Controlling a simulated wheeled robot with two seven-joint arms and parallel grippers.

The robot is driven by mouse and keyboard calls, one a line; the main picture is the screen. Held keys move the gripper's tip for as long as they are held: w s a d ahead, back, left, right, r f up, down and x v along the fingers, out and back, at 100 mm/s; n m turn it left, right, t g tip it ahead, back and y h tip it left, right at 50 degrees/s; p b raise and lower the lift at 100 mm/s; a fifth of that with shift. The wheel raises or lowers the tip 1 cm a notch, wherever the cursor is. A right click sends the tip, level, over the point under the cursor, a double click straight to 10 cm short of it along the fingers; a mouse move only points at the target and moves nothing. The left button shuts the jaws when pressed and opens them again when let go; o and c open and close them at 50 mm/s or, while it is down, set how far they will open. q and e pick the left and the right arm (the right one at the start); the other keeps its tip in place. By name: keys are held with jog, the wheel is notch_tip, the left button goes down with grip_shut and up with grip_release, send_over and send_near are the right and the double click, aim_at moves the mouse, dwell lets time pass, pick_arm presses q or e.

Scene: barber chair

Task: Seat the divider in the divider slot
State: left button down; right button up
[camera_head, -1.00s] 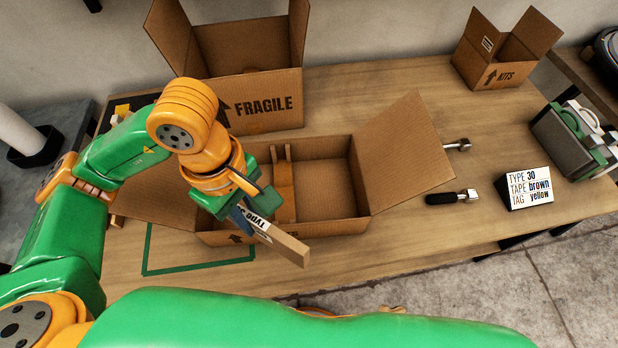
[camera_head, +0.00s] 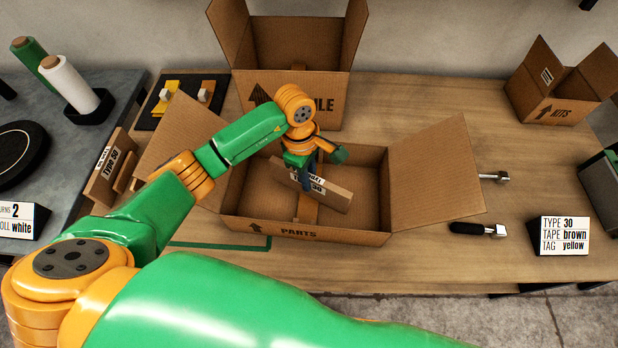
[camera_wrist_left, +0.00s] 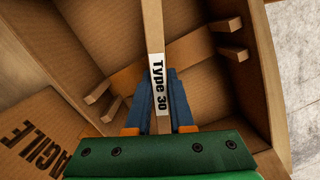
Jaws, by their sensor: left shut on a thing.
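The divider (camera_head: 335,192) is a flat brown board with a white "Type 30" label. My left gripper (camera_head: 307,178) is shut on it and holds it over the open PARTS box (camera_head: 255,222). In the left wrist view the divider (camera_wrist_left: 153,30) stands between the blue fingers (camera_wrist_left: 160,98). An orange-brown strip (camera_head: 307,210) lies across the box floor. In the wrist view, paired wooden cleats stand at the strip's left end (camera_wrist_left: 97,92) and right end (camera_wrist_left: 230,52), apparently the divider slot. The divider lies across the strip's direction, not along it. My right gripper is out of view.
The FRAGILE box (camera_head: 300,45) stands behind the PARTS box, whose flaps spread left and right. Another labelled board (camera_head: 108,175) stands at the left. A black-handled tool (camera_head: 475,229) and a TYPE 30 sign (camera_head: 563,236) are at the right.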

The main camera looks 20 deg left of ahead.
pick_arm(q)
jog(key=shift+f, duration=0.9)
jog(key=c, duration=0.8)
grip_release()
jog(key=shift+r, duration=0.25)
jog(key=r, duration=0.4)
jog(key=a+r+b, duration=0.1)
jog(key=r, duration=0.6)
jog(key=shift+w+a+r+b, duration=0.15)
jog(key=shift+a+r+b, duration=0.05)
jog(key=shift+r+b, duration=0.2)
